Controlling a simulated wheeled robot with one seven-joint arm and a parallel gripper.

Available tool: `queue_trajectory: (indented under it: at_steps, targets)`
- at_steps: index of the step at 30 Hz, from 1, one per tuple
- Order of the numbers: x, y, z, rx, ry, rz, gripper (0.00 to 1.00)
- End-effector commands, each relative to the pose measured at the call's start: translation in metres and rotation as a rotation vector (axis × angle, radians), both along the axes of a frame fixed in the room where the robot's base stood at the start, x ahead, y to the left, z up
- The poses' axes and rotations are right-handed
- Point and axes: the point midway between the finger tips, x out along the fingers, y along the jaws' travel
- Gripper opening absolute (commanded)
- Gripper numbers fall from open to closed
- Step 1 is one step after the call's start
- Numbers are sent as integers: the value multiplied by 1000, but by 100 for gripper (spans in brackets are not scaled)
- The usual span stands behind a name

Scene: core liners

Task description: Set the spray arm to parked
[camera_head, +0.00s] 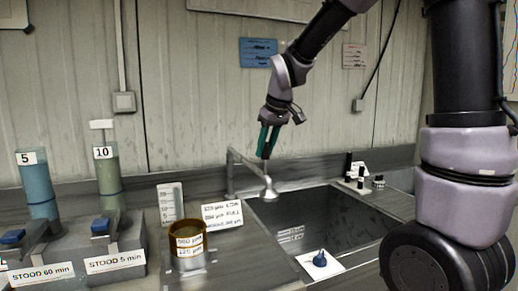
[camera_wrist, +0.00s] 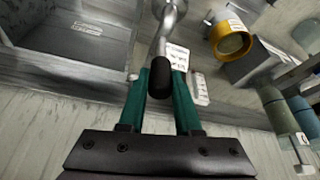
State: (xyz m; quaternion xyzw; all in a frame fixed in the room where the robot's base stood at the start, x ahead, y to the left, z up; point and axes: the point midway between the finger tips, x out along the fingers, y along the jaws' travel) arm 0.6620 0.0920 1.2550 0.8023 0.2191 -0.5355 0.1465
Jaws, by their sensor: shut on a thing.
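The grey metal spray arm (camera_head: 246,164) rises from a post at the back left of the sink (camera_head: 335,228). It reaches forward, and its spray head (camera_head: 269,190) hangs by the sink's left back corner. My gripper (camera_head: 267,149) comes down from above with green fingers. It is shut on the spray arm's black handle, which sits between the fingertips in the wrist view (camera_wrist: 158,75). The metal spray arm also shows there beyond the handle (camera_wrist: 167,30). Part of the handle is hidden by the fingers in the head view.
A yellow-rimmed sieve (camera_head: 188,245) and a lettered white card (camera_head: 222,214) stand left of the sink. Two cylinders, blue (camera_head: 38,190) and green (camera_head: 110,180), stand farther left.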

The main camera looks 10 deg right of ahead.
Motion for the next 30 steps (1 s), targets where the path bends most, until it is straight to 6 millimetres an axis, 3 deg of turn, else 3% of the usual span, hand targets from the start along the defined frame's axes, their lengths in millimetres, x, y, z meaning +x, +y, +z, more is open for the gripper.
queue_trajectory:
  at_steps: [13,14,16,26,30]
  targets:
    - [1,-1,0,1,0,-2,0]
    - [1,-1,0,1,0,-2,36]
    - [1,-1,0,0,1,-2,62]
    - [0,-1,1,0,0,-1,62]
    - [-3,-3,13,1,-3,-2,62]
